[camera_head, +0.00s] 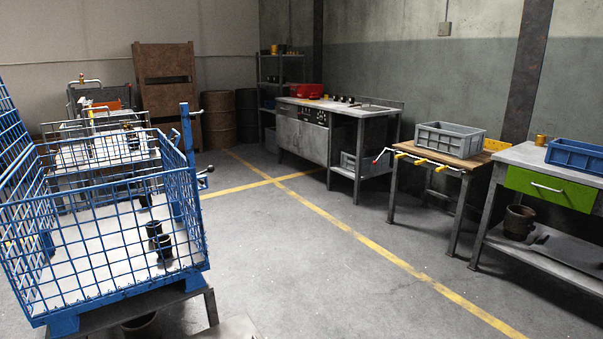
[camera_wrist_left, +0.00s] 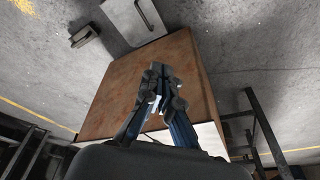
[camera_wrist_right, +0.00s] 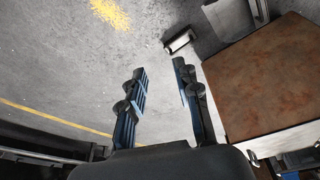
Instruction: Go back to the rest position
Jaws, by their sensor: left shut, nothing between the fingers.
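My left gripper (camera_wrist_left: 157,100) shows in the left wrist view with its fingertips together and nothing between them. Behind it in that view is a brown, rust-stained tabletop (camera_wrist_left: 120,85). My right gripper (camera_wrist_right: 158,90) shows in the right wrist view with its fingers wide apart and only bare floor between them. The same brown tabletop (camera_wrist_right: 265,75) lies to the right of it there, apart from the fingers. Neither gripper shows in the head view.
In the head view a blue wire crate (camera_head: 110,290) with dark cylindrical parts (camera_head: 162,246) stands at left. A grey bin (camera_head: 448,140) sits on a wooden table at right, beside a workbench with a green drawer (camera_head: 550,188). The floor between (camera_head: 290,240) is clear.

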